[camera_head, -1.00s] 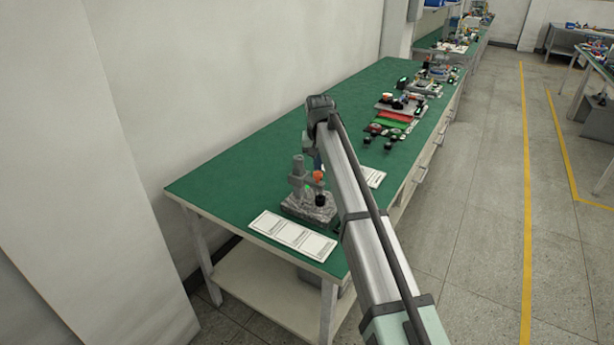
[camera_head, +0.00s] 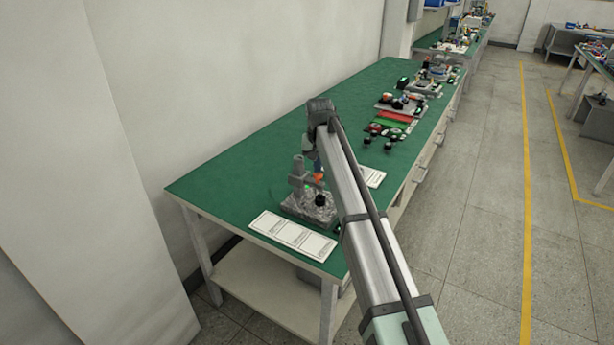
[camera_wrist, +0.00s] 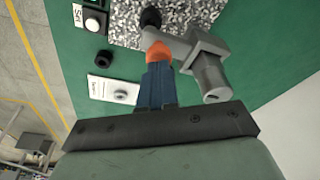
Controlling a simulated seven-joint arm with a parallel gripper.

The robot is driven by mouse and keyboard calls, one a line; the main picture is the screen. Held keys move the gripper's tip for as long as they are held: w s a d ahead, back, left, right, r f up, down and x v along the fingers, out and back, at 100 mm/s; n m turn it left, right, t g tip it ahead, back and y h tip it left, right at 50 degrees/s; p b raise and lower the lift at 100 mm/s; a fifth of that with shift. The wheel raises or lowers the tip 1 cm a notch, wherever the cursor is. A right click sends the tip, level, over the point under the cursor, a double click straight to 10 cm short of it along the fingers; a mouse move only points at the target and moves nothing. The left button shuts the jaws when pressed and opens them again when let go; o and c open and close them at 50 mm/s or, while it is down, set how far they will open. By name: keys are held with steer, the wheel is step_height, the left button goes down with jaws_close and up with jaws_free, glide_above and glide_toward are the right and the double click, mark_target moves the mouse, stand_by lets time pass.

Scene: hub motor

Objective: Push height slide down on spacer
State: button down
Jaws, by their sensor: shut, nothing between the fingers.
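A grey height stand rises from a speckled stone base (camera_head: 300,207) near the front of the green bench. Its upright post (camera_head: 298,172) carries a grey slide (camera_wrist: 190,45) reaching sideways. A black round piece (camera_head: 320,200), perhaps the spacer, is at the base's right side; its dark top also shows in the wrist view (camera_wrist: 151,17). My gripper (camera_wrist: 158,68) is shut, its blue fingers pointing at the slide's end. An orange part (camera_wrist: 158,51) is at the fingertips beside the slide; I cannot tell whether it belongs to the slide. Exact contact is hidden.
A white printed sheet (camera_head: 292,235) lies in front of the base, and another card (camera_head: 371,177) lies behind my arm. A black ring (camera_wrist: 104,56) is on the bench. Several parts and red and green trays (camera_head: 396,117) stand further back. The bench's left side is clear.

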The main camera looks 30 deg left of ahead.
steer(key=shift+f, duration=1.8)
steer(key=shift+r, duration=0.15)
stand_by(0.4)
steer(key=shift+r, duration=4.1)
